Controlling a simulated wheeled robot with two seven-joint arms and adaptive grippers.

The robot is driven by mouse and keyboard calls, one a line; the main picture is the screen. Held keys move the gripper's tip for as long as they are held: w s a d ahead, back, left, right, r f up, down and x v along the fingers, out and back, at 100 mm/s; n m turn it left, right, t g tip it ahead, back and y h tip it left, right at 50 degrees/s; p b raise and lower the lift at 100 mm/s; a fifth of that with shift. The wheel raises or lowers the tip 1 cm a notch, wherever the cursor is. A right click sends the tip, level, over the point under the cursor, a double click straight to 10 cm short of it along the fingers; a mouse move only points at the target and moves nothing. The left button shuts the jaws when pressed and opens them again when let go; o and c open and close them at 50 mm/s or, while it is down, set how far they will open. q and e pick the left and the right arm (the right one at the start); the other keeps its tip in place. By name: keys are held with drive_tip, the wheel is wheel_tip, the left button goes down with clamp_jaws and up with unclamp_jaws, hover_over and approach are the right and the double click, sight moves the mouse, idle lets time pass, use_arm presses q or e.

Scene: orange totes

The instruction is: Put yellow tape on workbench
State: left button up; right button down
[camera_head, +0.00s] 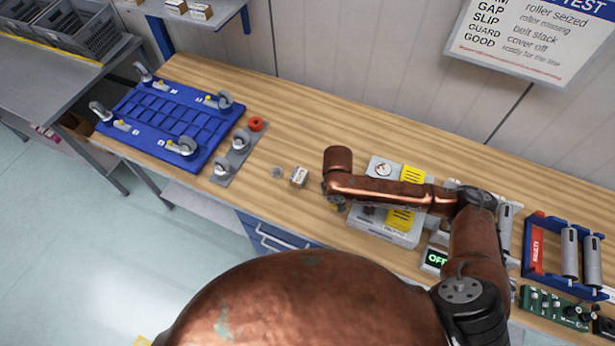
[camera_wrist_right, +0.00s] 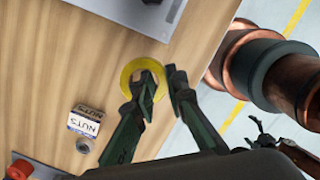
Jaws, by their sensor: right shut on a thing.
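A yellow tape ring (camera_wrist_right: 128,72) shows in the right wrist view over the wooden workbench (camera_wrist_right: 62,62), near its edge. My right gripper (camera_wrist_right: 161,84) is shut on the tape's rim, with one finger inside the ring and the other outside it. I cannot tell whether the tape touches the bench top. In the head view my copper-coloured right arm reaches over the workbench (camera_head: 300,115) and mostly hides the gripper and tape. My left gripper is in neither view.
A small NUTS box (camera_head: 299,177) stands left of my right arm, beside a small round grey part (camera_head: 278,172). A blue tray with casters (camera_head: 165,120) lies further left. A grey machine with yellow labels (camera_head: 385,228) and a blue roller rack (camera_head: 553,262) are to the right.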

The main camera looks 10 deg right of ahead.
drive_tip(key=w+a+f, duration=0.2)
drive_tip(key=w+f, duration=0.1)
drive_tip(key=w, duration=0.5)
hover_over(322, 195)
wheel_tip(322, 195, down, 6)
drive_tip(key=shift+s+d+r+p, duration=0.1)
drive_tip(key=shift+p, duration=0.3)
drive_tip(key=shift+w+f, duration=0.25)
drive_tip(key=shift+f, duration=0.25)
wheel_tip(322, 195, down, 2)
drive_tip(key=shift+f+p, duration=0.1)
drive_tip(key=shift+p, duration=0.3)
drive_tip(key=shift+f, duration=0.25)
drive_tip(key=shift+f, duration=0.15)
drive_tip(key=c, duration=2)
unclamp_jaws()
drive_tip(key=shift+o, duration=0.3)
